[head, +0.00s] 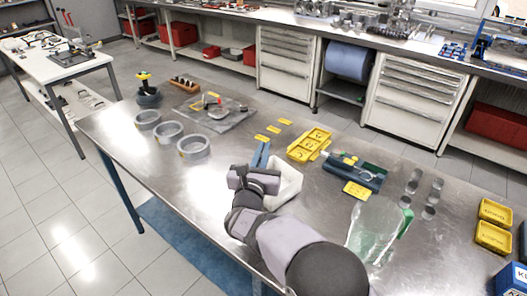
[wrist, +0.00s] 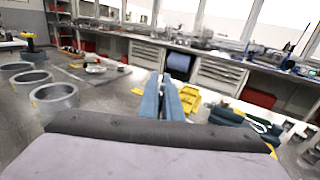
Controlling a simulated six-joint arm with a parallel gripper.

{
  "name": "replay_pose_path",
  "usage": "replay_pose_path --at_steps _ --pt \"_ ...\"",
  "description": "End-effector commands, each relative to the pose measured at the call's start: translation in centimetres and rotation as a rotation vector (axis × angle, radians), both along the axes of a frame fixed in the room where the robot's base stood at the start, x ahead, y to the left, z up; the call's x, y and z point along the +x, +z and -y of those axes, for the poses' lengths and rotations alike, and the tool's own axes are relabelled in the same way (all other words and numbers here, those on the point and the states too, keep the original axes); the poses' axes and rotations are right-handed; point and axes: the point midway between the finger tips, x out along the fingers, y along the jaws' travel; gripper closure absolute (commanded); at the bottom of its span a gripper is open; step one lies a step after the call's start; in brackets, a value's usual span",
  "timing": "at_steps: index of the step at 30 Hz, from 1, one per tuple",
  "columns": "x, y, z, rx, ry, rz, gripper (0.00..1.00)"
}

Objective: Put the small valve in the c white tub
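My gripper (head: 260,154) is over the table's near middle, with its blue fingers close together. The fingers also show in the wrist view (wrist: 166,97), and I make out nothing between them. A white tub (head: 289,184) stands just right of my gripper and is partly hidden by it. I cannot read a letter on it. I cannot pick out the small valve in either view.
Grey rings (head: 194,146) stand on the left of the steel table (head: 300,225). A yellow tray (head: 309,145) and a dark green box (head: 362,176) lie behind the tub. A clear bag (head: 373,228) and yellow bins (head: 493,238) are to the right.

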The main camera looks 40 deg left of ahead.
Motion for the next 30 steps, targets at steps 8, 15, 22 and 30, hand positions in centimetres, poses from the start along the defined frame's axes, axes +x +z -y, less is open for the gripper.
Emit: replay_pose_path --at_steps 8,15,22,30 --pt "0.0 -0.62 0.0 0.0 0.0 0.0 1.0" --pt "0.0 -0.63 0.0 0.0 0.0 0.0 0.86" --pt "0.0 -0.62 0.0 0.0 0.0 0.0 0.76" --pt "0.0 -0.18 0.0 0.0 0.0 0.0 0.76"
